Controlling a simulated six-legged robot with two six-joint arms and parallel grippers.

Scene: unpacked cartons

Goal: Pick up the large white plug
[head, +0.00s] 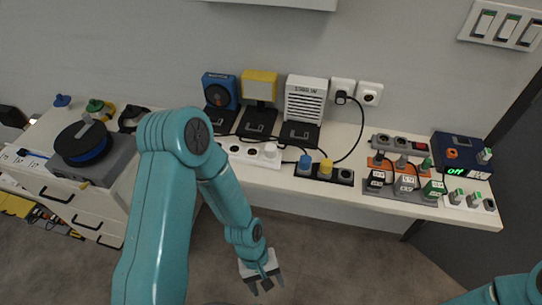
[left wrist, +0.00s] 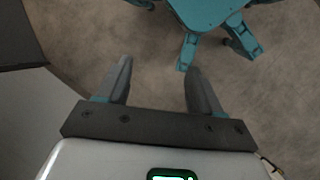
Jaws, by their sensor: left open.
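A white plug (head: 270,151) sits at the right end of a white power strip (head: 236,149) on the shelf in the head view. It is small in the picture and its exact shape is hard to tell. My left gripper (head: 263,287) hangs low over the floor in front of the shelf, well apart from the plug. The left wrist view shows its two fingers (left wrist: 158,75) spread, with only floor and my own legs beyond them. The plug is not in the left wrist view. My right gripper is out of view; only part of my right arm shows at lower right.
A black power strip (head: 324,173) with blue and yellow plugs is right of the white one. Small devices, including a white heater-like box (head: 304,100), stand behind. Orange and grey blocks (head: 405,175) are farther right. A drawer cabinet (head: 85,198) stands left. Floor in front is clear.

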